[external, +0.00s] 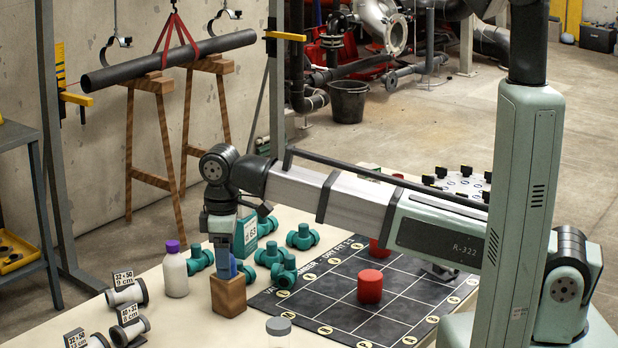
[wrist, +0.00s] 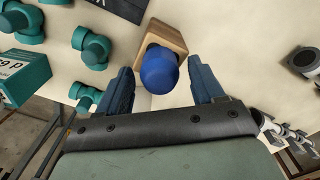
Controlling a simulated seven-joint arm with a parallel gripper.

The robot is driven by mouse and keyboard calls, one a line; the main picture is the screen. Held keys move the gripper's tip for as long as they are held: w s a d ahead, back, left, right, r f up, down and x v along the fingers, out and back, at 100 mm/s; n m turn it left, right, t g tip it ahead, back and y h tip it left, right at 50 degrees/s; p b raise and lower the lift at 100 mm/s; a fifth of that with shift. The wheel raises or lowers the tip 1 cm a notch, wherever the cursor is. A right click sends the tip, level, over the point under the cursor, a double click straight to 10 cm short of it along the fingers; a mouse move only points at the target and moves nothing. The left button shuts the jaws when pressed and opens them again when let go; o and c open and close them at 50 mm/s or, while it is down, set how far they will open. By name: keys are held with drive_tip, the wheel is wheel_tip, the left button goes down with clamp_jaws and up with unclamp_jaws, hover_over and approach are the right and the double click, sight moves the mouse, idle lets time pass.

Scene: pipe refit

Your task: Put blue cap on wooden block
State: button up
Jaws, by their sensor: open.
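The wooden block (external: 228,297) stands on the table in the external view, directly below my gripper (external: 229,258). In the wrist view the block (wrist: 172,34) shows behind the blue cap (wrist: 159,72). The cap appears to rest on top of the block; the contact between them is hidden. My gripper (wrist: 159,66) is open, with one blue finger on each side of the cap and visible gaps between. In the external view the fingers largely hide the cap.
A white bottle with a purple lid (external: 175,270) stands just left of the block. Teal pipe fittings (external: 284,272) lie behind and right of it. A dark grid mat (external: 335,308) with red caps (external: 370,286) lies to the right. Labelled pipe pieces (external: 128,294) are front left.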

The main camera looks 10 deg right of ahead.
drive_tip(key=shift+r, duration=0.1)
wheel_tip(320, 180, up, 12)
idle(0.7)
drive_tip(key=shift+w, duration=0.1)
